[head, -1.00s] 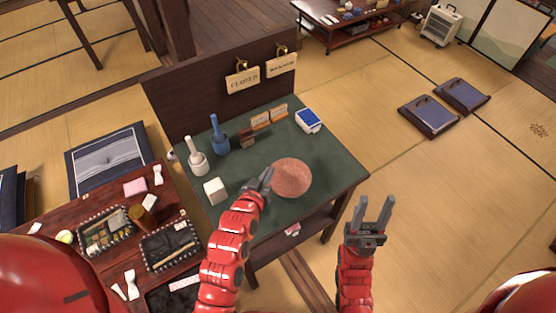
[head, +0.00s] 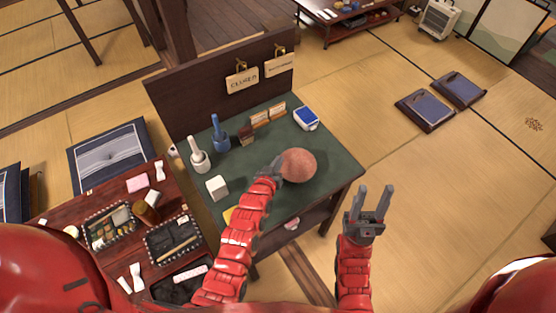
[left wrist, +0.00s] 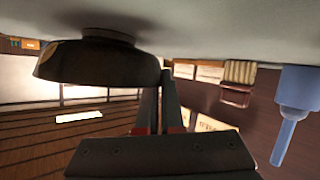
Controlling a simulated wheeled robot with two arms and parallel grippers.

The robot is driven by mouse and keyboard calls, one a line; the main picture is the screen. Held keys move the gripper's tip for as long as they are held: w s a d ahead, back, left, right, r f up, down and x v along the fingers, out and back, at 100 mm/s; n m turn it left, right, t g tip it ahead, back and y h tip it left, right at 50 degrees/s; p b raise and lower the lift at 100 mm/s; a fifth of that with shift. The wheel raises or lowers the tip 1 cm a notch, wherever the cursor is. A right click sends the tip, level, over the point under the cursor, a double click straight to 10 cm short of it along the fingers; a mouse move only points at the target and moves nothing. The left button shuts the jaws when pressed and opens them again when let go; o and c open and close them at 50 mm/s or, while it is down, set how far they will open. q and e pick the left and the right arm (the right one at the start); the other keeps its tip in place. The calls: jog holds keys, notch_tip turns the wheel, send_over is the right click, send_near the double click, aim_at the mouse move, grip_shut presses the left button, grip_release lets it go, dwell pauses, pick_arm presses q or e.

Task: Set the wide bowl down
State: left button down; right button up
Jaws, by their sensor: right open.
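The wide bowl (head: 300,164) is reddish-brown inside and sits over the right part of the green tabletop (head: 335,165). In the left wrist view, which is upside down, its dark outside (left wrist: 100,66) and foot show, the foot towards the table surface. I cannot tell whether the foot touches it. My left gripper (head: 275,172) is at the bowl's left edge; its fingers (left wrist: 160,98) are close together on the rim. My right gripper (head: 372,191) is open and empty, to the right of the table's front edge.
A dark panel (head: 190,95) rises behind. Green tabletop is free right of the bowl.

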pick_arm(q)
jog(key=c, duration=1)
grip_release()
jog(key=shift+s, duration=0.1)
jog(key=shift+s+a, duration=0.1)
jog(key=shift+s, duration=0.2)
jog(key=b+v, duration=0.3)
jog(key=v, duration=0.7)
jog(key=shift+w, duration=0.1)
jog(key=shift+s+a+r, duration=0.1)
jog(key=shift+s+r, duration=0.25)
jog(key=shift+s, duration=0.25)
